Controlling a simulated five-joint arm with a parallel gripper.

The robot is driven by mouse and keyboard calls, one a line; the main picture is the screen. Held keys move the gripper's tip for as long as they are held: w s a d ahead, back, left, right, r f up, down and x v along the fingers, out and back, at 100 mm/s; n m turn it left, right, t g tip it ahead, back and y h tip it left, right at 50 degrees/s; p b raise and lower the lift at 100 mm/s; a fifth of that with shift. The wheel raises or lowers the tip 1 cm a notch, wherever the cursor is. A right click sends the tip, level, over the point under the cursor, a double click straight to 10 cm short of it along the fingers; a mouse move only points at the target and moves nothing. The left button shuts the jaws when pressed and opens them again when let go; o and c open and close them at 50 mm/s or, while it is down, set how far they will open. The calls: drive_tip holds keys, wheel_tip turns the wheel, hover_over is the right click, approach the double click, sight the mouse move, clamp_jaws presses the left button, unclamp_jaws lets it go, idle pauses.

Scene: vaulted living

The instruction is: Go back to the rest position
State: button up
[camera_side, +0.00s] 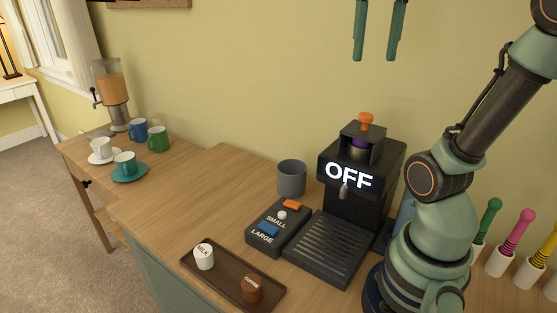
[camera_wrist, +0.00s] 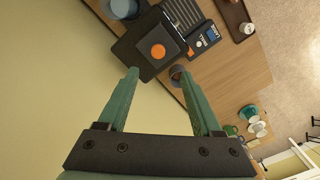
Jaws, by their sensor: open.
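My gripper (camera_side: 377,57) hangs at the top of the side view, fingers pointing down, well above the coffee machine (camera_side: 391,165). In the wrist view my gripper (camera_wrist: 159,74) shows two green fingers spread apart with nothing between them. It is open and touches nothing. The coffee machine, seen from above in the wrist view, lies beyond the fingertips, with its orange knob (camera_wrist: 158,51) just past them. The upper part of my gripper is cut off by the side view's top edge.
A grey cup (camera_side: 291,178) stands behind the button box (camera_side: 278,228). A dark tray (camera_side: 222,284) holds a milk container (camera_side: 204,256) and a brown container (camera_side: 251,289). Several cups and a juice dispenser (camera_side: 110,88) stand at left. Coloured-handled tools (camera_side: 514,238) stand at right.

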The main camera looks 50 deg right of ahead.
idle(0.3)
drive_tip(key=w+a+f+n+t, duration=0.2)
drive_tip(key=w+a+f+n, duration=0.2)
drive_tip(key=a+f, duration=0.2)
drive_tip(key=w+a+f+n+t, duration=0.3)
drive_tip(key=w+a+f+n, duration=0.2)
drive_tip(key=f, duration=0.5)
drive_tip(key=shift+w+a+f+t, duration=0.25)
drive_tip(key=shift+a+f+t, duration=0.1)
drive_tip(key=shift+a, duration=0.45)
